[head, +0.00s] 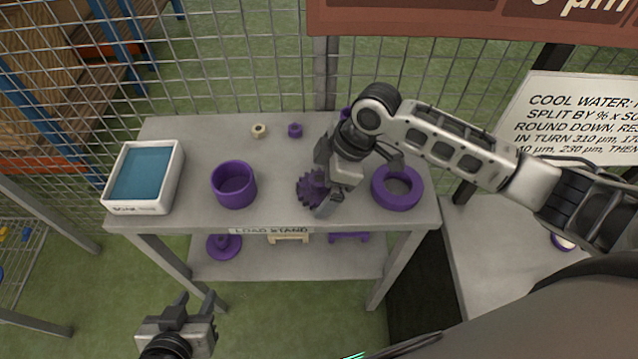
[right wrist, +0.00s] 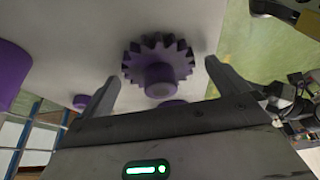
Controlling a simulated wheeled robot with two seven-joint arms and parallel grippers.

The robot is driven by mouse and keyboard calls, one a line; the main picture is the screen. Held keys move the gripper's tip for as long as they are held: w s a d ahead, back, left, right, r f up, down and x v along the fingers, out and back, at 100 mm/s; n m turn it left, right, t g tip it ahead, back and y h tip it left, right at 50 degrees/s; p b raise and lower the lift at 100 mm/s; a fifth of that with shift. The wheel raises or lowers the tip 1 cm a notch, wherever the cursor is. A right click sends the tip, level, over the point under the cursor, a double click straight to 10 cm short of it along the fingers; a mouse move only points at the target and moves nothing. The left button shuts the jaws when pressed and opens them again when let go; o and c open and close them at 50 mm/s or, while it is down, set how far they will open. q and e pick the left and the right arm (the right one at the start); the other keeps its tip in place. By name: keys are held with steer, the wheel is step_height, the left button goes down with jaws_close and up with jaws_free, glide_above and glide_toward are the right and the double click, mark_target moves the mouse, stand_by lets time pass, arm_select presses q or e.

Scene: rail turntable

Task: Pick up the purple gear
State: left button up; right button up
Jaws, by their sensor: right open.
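The purple gear (head: 309,189) lies on the top of the load stand (head: 280,217), partly hidden by my right gripper in the head view. In the right wrist view the gear (right wrist: 158,62) shows its teeth and a raised round hub, between and beyond the two fingers. My right gripper (head: 322,188) is open above the gear, with a finger on either side; I cannot tell whether they touch it. It also shows in the right wrist view (right wrist: 160,92). My left gripper (head: 196,304) is open and empty, in front of the stand at the lower left.
A purple cup (head: 234,186) stands left of the gear and a purple ring (head: 397,188) lies right of it. A white tray with blue inside (head: 168,204) is at the left. Small purple (head: 295,130) and beige (head: 259,131) nuts lie behind. A mesh fence runs behind the stand.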

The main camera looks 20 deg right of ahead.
steer(key=shift+f, duration=0.2)
steer(key=shift+w, duration=0.1)
steer(key=c, duration=1.4)
steer(key=shift+r, duration=0.1)
